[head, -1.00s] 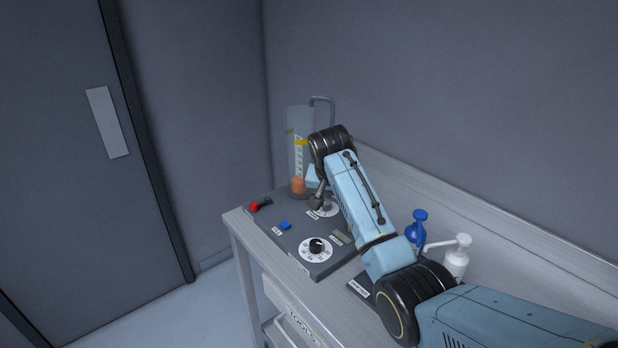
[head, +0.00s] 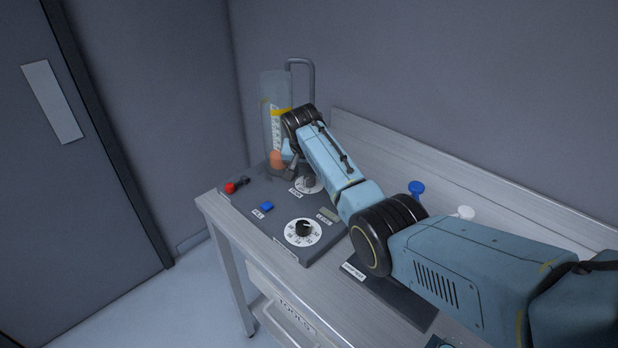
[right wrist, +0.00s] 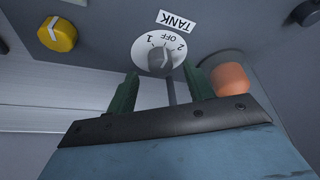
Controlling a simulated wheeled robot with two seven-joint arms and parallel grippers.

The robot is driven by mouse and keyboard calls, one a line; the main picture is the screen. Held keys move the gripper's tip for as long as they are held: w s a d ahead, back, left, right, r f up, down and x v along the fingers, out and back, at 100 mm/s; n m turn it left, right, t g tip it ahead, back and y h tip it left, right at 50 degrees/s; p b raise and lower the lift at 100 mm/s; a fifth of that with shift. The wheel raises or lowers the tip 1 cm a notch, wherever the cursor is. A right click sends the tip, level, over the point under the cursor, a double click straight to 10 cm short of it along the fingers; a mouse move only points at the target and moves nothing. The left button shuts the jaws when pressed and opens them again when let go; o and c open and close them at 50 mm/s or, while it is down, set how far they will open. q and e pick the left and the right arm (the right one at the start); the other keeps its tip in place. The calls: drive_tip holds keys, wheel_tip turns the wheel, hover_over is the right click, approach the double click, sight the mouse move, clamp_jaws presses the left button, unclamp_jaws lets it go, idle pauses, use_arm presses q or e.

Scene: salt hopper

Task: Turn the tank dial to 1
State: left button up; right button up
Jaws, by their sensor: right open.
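The tank dial (right wrist: 145,45) is a white disc marked 1, OFF and 2, beside a TANK label (right wrist: 176,20). Its grey knob (right wrist: 159,58) seems to point near OFF. In the head view the dial (head: 312,186) lies at the back of the dark panel, partly covered by my right arm. My right gripper (right wrist: 160,82) is open, its green fingers apart on either side of the knob, just short of it; I cannot tell whether they touch it. In the head view the gripper (head: 293,166) is mostly hidden by its own wrist. My left gripper is not in view.
An orange rounded part (right wrist: 229,79) stands close beside one finger, at the tank's (head: 275,95) foot. The panel also has a black-knobbed dial (head: 290,233), blue button (head: 266,206) and red-ended lever (head: 231,187). A yellow knob (right wrist: 58,34) shows too.

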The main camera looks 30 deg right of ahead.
sight(310, 180)
drive_tip(key=shift+w+d+f, duration=0.15)
drive_tip(key=shift+w+f, duration=0.05)
drive_tip(key=shift+f, duration=0.4)
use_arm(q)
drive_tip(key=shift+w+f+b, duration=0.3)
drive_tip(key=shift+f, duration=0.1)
use_arm(e)
drive_tip(key=shift+w+d+f, duration=0.15)
drive_tip(key=shift+w+f, duration=0.1)
drive_tip(key=shift+f, duration=0.35)
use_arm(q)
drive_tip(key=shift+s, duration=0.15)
